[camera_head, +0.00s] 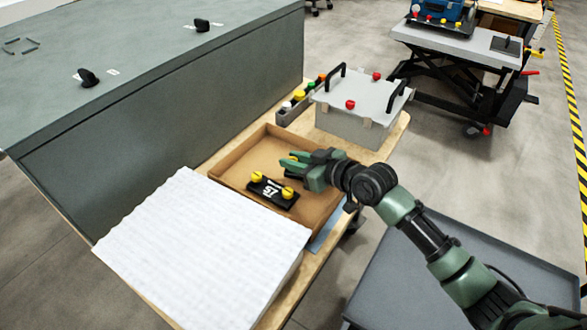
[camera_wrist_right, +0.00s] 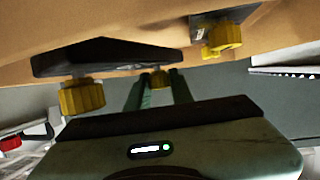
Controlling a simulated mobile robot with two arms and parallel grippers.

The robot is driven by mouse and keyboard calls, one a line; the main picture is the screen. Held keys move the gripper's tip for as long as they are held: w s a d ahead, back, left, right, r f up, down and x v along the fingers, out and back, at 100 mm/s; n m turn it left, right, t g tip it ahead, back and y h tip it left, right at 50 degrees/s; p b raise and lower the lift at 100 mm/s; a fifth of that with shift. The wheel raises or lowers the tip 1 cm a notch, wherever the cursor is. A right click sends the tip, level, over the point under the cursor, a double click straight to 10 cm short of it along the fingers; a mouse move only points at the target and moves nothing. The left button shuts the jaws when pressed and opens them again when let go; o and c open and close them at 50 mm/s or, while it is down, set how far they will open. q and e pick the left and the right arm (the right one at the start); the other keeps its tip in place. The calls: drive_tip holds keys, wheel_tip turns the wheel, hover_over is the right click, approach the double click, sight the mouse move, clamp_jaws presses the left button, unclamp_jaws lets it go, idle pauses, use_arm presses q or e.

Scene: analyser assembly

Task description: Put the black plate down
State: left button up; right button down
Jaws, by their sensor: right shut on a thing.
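My right gripper (camera_head: 291,161) reaches into the cardboard box from the right. Its fingers are shut on a yellow knob (camera_wrist_right: 156,78) of a black plate (camera_wrist_right: 110,55). A second yellow knob (camera_wrist_right: 82,97) of that plate shows at left in the wrist view. In the head view my gripper hides most of the held plate. I cannot tell whether it touches the box floor. Another black plate (camera_head: 269,191), marked 15, with two yellow knobs, lies in the box on the near side of the gripper. My left gripper is not in view.
The box (camera_head: 224,164) stands on a wooden table between a white pad (camera_head: 200,250) and a grey case with black handles (camera_head: 360,112). A narrow tray of coloured parts (camera_head: 300,101) is behind. A large grey cabinet (camera_head: 180,110) borders the left.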

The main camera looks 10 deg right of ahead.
wheel_tip(320, 180, down, 3)
drive_tip(key=shift+r, duration=0.1)
drive_tip(key=c, duration=1.2)
unclamp_jaws()
drive_tip(key=shift+c, duration=0.2)
drive_tip(key=v, duration=1.2)
